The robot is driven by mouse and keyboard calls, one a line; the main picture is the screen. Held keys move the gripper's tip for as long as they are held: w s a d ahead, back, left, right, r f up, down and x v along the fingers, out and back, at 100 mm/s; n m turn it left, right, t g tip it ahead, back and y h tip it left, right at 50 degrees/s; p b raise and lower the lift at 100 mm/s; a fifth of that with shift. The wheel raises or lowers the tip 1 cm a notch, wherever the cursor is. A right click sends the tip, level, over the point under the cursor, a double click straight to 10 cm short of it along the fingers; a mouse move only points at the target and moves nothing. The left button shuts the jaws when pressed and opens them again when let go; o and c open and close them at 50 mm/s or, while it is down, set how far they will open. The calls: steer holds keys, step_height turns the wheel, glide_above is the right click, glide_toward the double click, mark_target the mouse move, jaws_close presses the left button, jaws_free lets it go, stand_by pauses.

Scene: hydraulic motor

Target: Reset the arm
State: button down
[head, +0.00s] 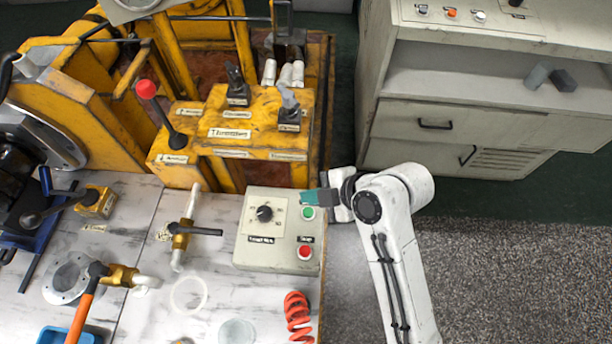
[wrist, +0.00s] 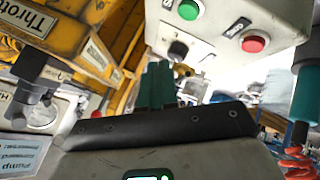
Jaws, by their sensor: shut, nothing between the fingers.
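My gripper (head: 322,197) is at the right edge of the workbench in the head view, with its teal fingers beside the green button (head: 308,213) of the grey control box (head: 254,219). Whether a finger touches the box cannot be told. My white arm comes up from the lower right. In the wrist view a teal finger (wrist: 157,86) shows behind the dark gripper edge, and the control box with its green button (wrist: 189,9) and red button (wrist: 254,41) is above. The gripper is shut and empty.
A yellow lever console (head: 240,125) stands behind the box. A red spring (head: 298,315), valve fittings (head: 182,230) and an orange-handled tool (head: 82,310) lie on the bench. A grey cabinet (head: 455,125) stands at the back right. The grey floor right of my arm is clear.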

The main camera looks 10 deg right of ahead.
steer(key=s+d+f+m+g+h, duration=0.1)
steer(key=s+d+f+m+h, duration=0.2)
steer(key=s+d+m, duration=0.7)
steer(key=s+d+f+m+g+h, duration=0.2)
steer(key=s+d+f+m+h, duration=0.2)
steer(key=s+d+m, duration=0.7)
steer(key=shift+s+d+f+m+h, duration=0.15)
steer(key=shift+s+d+m+h, duration=0.15)
steer(key=shift+s+d+h, duration=0.45)
